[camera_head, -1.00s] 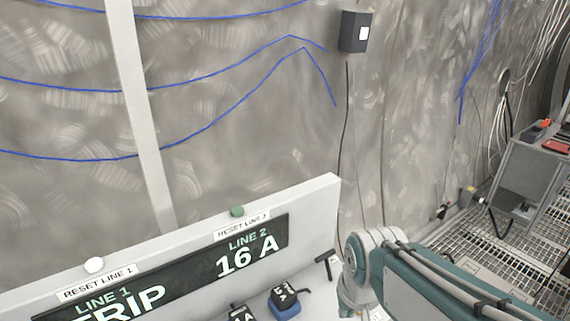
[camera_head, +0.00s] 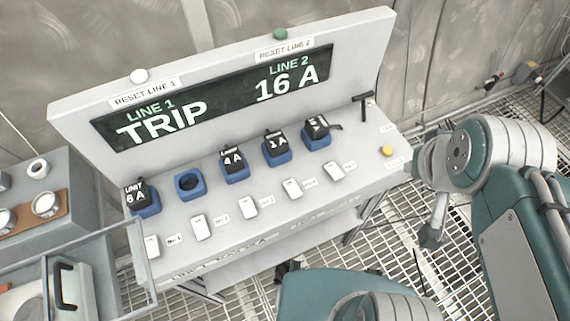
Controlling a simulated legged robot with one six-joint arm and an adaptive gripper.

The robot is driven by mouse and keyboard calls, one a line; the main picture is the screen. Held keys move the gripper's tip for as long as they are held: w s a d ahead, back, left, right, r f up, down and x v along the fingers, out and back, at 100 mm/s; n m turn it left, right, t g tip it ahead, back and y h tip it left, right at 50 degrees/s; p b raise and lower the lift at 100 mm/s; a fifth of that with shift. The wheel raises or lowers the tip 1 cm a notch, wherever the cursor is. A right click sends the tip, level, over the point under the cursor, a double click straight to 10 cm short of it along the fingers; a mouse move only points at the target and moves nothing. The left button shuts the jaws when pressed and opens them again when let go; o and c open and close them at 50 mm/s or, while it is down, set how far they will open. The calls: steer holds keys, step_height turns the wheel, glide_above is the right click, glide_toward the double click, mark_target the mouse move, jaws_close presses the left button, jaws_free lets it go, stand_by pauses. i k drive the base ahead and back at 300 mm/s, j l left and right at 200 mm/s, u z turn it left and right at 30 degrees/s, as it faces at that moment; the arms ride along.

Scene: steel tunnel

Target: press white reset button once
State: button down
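The white reset button (camera_head: 139,76) is a round cap on the top edge of the panel, above the label "RESET LINE 1" (camera_head: 144,93). The display (camera_head: 215,97) below reads "LINE 1 TRIP" in its left part and "LINE 2 16 A" in its right part. A green button (camera_head: 280,34) sits above "RESET LINE 2". My arm is at the right, beyond the bench's right end and well apart from the white button.
The bench (camera_head: 262,224) carries blue sockets with black plugs, one blue socket (camera_head: 189,184) without a plug, several white switches and a yellow button (camera_head: 387,151). A black T-handle (camera_head: 364,104) stands at the right. A grey cabinet (camera_head: 45,225) and rail are at left.

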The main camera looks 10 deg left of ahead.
mark_target(139, 76)
steer(key=k+j+u, duration=0.1)
steer(key=u, duration=1.55)
steer(key=k+j, duration=0.05)
steer(key=j, duration=0.05)
